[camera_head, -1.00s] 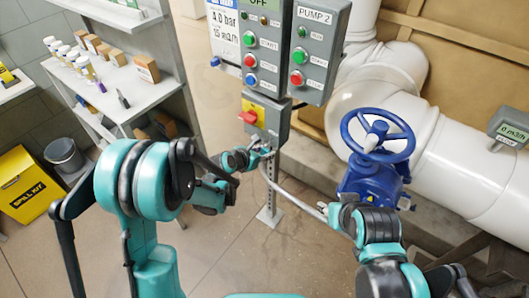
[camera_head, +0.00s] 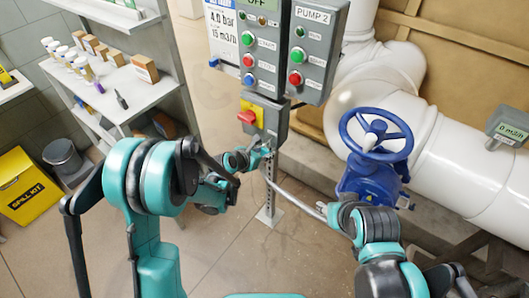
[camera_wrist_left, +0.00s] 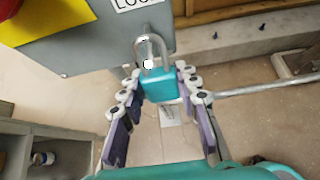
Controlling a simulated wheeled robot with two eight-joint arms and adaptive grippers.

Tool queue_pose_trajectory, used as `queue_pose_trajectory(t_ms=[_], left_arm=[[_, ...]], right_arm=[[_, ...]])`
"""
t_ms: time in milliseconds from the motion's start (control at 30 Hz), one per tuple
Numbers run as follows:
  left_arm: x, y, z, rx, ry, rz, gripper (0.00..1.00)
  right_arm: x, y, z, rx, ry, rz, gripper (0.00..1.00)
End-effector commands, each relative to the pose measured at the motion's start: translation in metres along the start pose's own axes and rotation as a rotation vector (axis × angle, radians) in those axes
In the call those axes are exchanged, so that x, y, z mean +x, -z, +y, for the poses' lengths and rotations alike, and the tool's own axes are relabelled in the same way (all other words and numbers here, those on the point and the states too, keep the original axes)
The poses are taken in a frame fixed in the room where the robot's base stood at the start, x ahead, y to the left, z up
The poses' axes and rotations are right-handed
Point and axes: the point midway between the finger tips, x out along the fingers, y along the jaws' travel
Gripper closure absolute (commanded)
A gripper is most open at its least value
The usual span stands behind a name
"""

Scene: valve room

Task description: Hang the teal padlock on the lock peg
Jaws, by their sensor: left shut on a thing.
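The teal padlock (camera_wrist_left: 160,88) is upright between the fingers of my left gripper (camera_wrist_left: 161,93) in the left wrist view, with its silver shackle (camera_wrist_left: 150,46) pointing up. The shackle overlaps the lower edge of the grey lock box (camera_wrist_left: 100,40). A small pale round tip (camera_wrist_left: 148,64), perhaps the lock peg, shows inside the shackle outline; I cannot tell whether the shackle is around it. In the head view my left gripper (camera_head: 259,154) is just below the box with the red knob (camera_head: 246,117). My right gripper (camera_head: 333,211) is small and partly hidden; its jaws are unclear.
A grey post (camera_head: 270,195) carries the control boxes (camera_head: 262,45). A long grey rod (camera_head: 297,196) runs from near the post towards my right gripper. A blue valve wheel (camera_head: 376,135) stands right, before white pipes (camera_head: 450,160). A shelf (camera_head: 125,80) stands left.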

Motion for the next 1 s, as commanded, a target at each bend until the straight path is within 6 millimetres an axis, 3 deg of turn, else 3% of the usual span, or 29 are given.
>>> queue_pose_trajectory(t_ms=[467,500,567,600,867,1000], left_arm=[[0.0018,0.0009,-0.0002,0.0,0.0,0.0,0.94],[0.0018,0.0009,-0.0001,0.0,0.0,0.0,0.63],[0.0018,0.0008,-0.0001,0.0,0.0,0.0,0.48],[0.0018,0.0008,-0.0002,0.0,0.0,0.0,0.44],[0.0015,0.0009,-0.0001,0.0,0.0,0.0,0.44],[-0.0078,0.0007,0.0001,0.0,0.0,0.0,0.44]], right_arm=[[0.0,0.0,0.0,0.0,0.0,0.0,0.6],[0.0,0.0,0.0,0.0,0.0,0.0,0.6],[0.0,0.0,0.0,0.0,0.0,0.0,0.6],[0.0,0.0,0.0,0.0,0.0,0.0,0.6],[0.0,0.0,0.0,0.0,0.0,0.0,0.6],[0.0,0.0,0.0,0.0,0.0,0.0,0.6]])
